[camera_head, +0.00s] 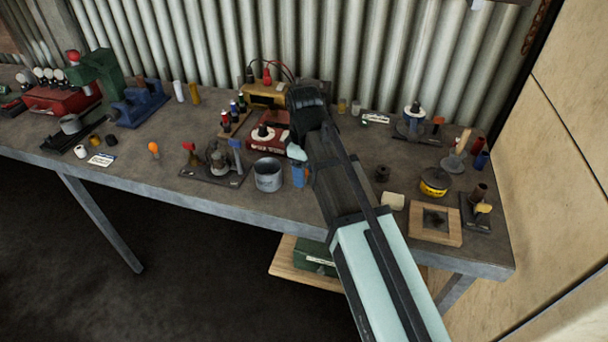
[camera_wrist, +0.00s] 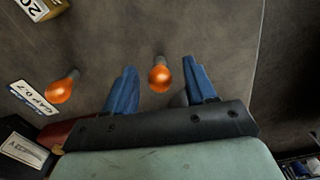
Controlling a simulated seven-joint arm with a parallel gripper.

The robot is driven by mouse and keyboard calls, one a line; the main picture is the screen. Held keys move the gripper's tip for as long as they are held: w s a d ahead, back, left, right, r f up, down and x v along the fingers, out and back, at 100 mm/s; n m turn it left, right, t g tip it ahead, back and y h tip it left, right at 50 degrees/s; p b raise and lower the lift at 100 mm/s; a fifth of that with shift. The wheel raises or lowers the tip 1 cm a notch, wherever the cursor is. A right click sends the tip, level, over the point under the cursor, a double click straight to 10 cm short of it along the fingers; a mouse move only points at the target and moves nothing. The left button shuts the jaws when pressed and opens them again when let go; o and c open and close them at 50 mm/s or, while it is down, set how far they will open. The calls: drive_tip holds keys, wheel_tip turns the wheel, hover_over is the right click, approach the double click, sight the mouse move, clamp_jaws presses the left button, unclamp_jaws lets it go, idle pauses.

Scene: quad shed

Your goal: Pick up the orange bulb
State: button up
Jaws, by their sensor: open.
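The wrist view shows two orange bulbs with grey bases on the dark bench. One orange bulb (camera_wrist: 160,78) lies in the gap between my gripper's blue fingers (camera_wrist: 163,88), with space on both sides. The other bulb (camera_wrist: 59,90) lies left of the fingers, beside a white label. My gripper is open and empty. A small orange spot shows beside the blue fingers there. I cannot tell exactly how the bulbs match across views.
A grey tin (camera_head: 267,175) stands just left of my gripper. A red box (camera_head: 268,136) is behind it. A clamp-like fixture (camera_head: 216,165) stands further left. A wooden frame (camera_head: 435,224) and a yellow-black tin (camera_head: 435,183) are to the right. The bench's front edge (camera_head: 200,200) is close.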

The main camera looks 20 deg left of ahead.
drive_tip(key=shift+c, duration=0.4)
drive_tip(key=c, duration=0.8)
drive_tip(key=shift+r, duration=0.1)
